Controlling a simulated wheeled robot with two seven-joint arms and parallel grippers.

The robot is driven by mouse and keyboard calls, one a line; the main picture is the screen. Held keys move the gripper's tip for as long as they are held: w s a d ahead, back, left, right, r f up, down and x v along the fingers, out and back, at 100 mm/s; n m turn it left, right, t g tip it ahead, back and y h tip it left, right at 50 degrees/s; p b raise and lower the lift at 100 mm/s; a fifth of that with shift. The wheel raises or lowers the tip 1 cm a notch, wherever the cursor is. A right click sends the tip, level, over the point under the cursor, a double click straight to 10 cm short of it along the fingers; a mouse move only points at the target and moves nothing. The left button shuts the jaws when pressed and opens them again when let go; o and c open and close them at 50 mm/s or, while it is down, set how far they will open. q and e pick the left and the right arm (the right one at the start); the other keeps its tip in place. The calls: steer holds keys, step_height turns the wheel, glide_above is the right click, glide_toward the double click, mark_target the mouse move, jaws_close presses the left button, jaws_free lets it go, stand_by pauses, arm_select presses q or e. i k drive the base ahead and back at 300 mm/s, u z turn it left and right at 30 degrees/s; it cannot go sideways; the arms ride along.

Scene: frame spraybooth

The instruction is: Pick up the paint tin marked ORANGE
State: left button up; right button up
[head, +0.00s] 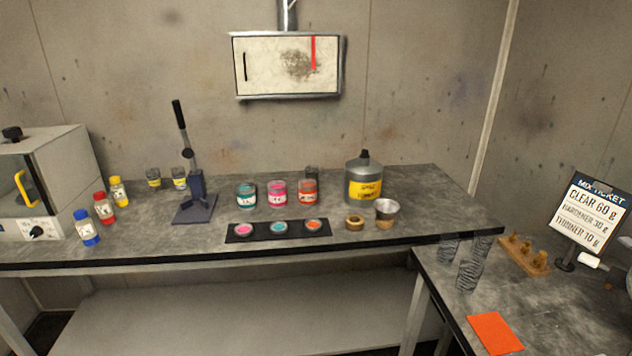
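The orange paint tin (308,193) stands upright on the long grey bench, at the right end of a row of three tins. It has an orange band and a pale label too small to read. The pink tin (278,194) stands just left of it, and the teal tin (246,196) is left of that. A dark jar (312,172) is partly hidden behind the orange tin. Neither of my grippers is in view.
A black strip (258,238) with pink, teal and orange discs lies in front of the tins. A large yellow-labelled can (363,180), a cork-coloured ring (354,223) and a cup (386,212) stand right. A lever press (194,200) stands left. The bench's front edge (200,258) is clear.

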mark_target(307, 187)
steer(key=u, duration=0.2)
steer(key=i, duration=1.55)
steer(key=u, duration=0.35)
